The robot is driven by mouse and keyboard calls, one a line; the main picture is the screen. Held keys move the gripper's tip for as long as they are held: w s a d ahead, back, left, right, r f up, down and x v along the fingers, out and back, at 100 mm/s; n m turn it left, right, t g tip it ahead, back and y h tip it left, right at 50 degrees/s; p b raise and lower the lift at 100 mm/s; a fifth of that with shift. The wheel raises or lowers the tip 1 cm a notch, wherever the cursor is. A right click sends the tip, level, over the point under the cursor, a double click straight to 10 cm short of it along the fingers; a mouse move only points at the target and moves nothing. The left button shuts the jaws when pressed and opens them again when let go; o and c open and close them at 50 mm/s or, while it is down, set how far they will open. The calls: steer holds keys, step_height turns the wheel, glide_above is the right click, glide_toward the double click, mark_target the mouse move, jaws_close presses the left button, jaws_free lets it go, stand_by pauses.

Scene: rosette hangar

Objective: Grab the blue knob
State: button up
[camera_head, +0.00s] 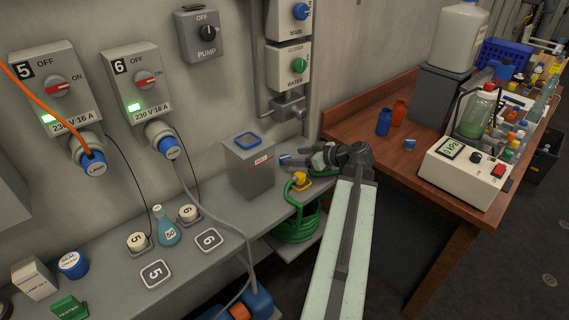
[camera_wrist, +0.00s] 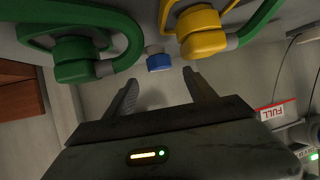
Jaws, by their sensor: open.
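A small blue knob (camera_wrist: 158,62) with a pale stem shows in the wrist view, between a green hose fitting (camera_wrist: 78,60) and a yellow one (camera_wrist: 200,32). My gripper (camera_wrist: 160,80) is open and empty. Its two fingers point at the blue knob, which lies just beyond the fingertips and roughly between them. In the head view the blue knob (camera_head: 285,160) shows at the tip of my gripper (camera_head: 296,159), beside the grey box. Another blue knob (camera_head: 300,11) is on the MAIN panel at the top.
A yellow fitting (camera_head: 299,180) and coiled green hose (camera_head: 297,226) are below. A wooden bench (camera_head: 395,150) stands to the right.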

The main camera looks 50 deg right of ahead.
mark_target(285, 157)
steer(key=shift+x, duration=0.75)
steer(key=b+x, duration=0.2)
steer(key=x, duration=0.3)
steer(key=shift+f+b, duration=0.2)
steer(key=shift+b, duration=0.1)
steer(key=shift+s+r, duration=0.1)
steer(key=shift+c, duration=0.3)
jaws_close()
steer(key=shift+r, duration=0.15)
